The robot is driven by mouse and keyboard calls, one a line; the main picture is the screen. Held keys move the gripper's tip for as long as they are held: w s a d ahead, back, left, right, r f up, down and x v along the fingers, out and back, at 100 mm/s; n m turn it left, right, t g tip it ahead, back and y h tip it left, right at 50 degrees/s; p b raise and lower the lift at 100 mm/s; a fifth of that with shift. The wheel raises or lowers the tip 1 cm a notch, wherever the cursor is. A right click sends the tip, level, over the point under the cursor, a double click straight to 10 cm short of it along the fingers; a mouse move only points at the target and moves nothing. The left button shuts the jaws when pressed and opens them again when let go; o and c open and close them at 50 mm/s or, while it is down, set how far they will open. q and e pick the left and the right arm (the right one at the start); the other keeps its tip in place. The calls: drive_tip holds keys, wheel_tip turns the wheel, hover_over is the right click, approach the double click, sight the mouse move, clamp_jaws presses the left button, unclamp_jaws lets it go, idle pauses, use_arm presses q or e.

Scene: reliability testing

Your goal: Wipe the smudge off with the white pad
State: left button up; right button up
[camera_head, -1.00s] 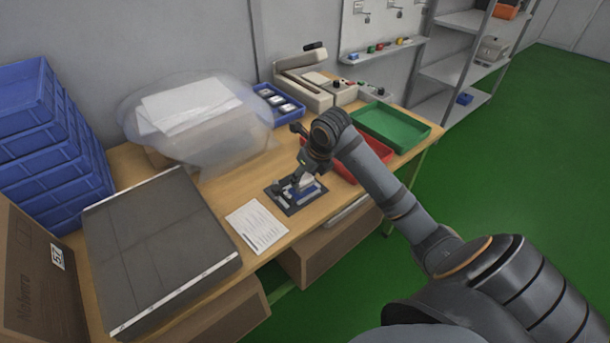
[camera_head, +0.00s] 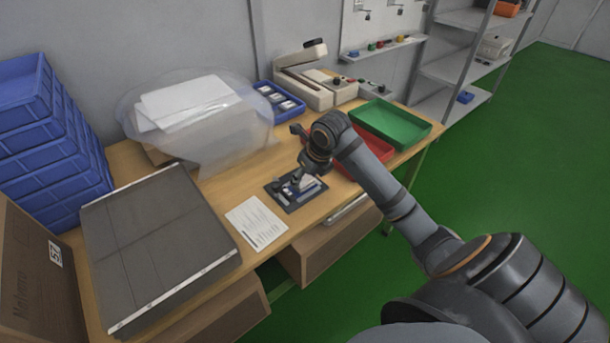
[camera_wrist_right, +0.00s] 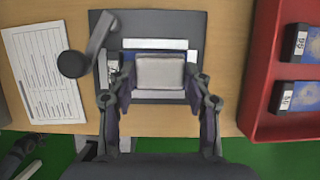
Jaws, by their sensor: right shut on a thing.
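My right gripper (camera_head: 297,182) is over the dark mat (camera_head: 281,199) on the wooden bench. In the right wrist view its two fingers are shut on the white pad (camera_wrist_right: 160,72), one on each side. The pad is pale and roughly square, and it lies low over the mat (camera_wrist_right: 190,24). Whether it touches the surface below cannot be told. A blue and white strip (camera_wrist_right: 140,44) shows just beyond the pad. A grey lever with a round black knob (camera_wrist_right: 73,64) stands left of the fingers. I cannot make out the smudge.
A printed sheet (camera_head: 257,222) lies left of the mat. A red tray (camera_head: 362,170) with labelled dark parts (camera_wrist_right: 301,42) is close on the right, with a green tray (camera_head: 391,124) beyond. A grey panel (camera_head: 158,245) fills the bench's left.

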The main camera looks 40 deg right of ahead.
drive_tip(key=shift+f, duration=0.25)
drive_tip(key=shift+a, duration=0.1)
